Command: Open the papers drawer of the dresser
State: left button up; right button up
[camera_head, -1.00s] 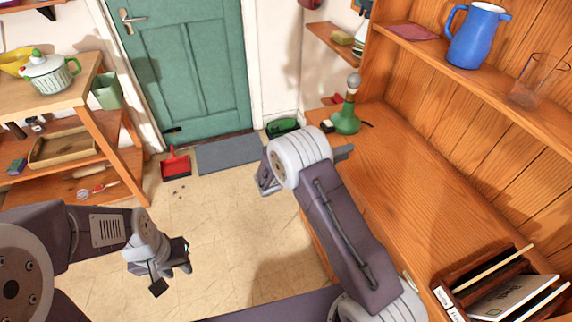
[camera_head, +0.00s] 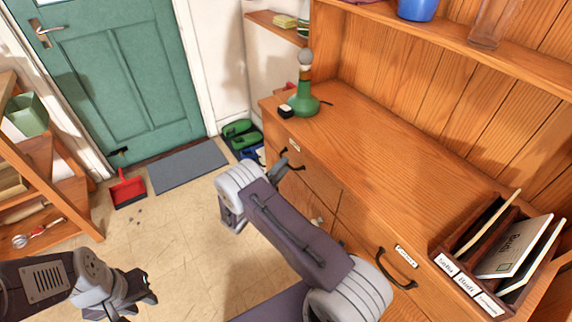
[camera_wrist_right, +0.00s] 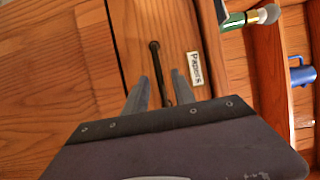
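The papers drawer (camera_wrist_right: 190,30) of the wooden dresser has a white label reading "Papers" (camera_wrist_right: 195,68) and a dark bar handle (camera_wrist_right: 154,60). It looks shut. In the head view its handle (camera_head: 292,160) and small label (camera_head: 295,145) show at the dresser's far end. My right gripper (camera_wrist_right: 160,88) is open, its two fingers on either side of the handle's near end; whether they touch it I cannot tell. In the head view my right forearm hides most of that gripper. My left gripper (camera_head: 130,295) hangs over the floor at the lower left, empty, with its fingers apart.
Another drawer with a dark handle (camera_head: 397,272) is nearer on the dresser front. A green bottle-like object (camera_head: 304,98) and an organizer with papers (camera_head: 470,262) stand on the dresser top. A red dustpan (camera_head: 128,188) and a grey mat (camera_head: 188,167) lie on the floor.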

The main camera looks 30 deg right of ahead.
jog(key=shift+x, duration=1.25)
grip_shut()
dwell(0.4)
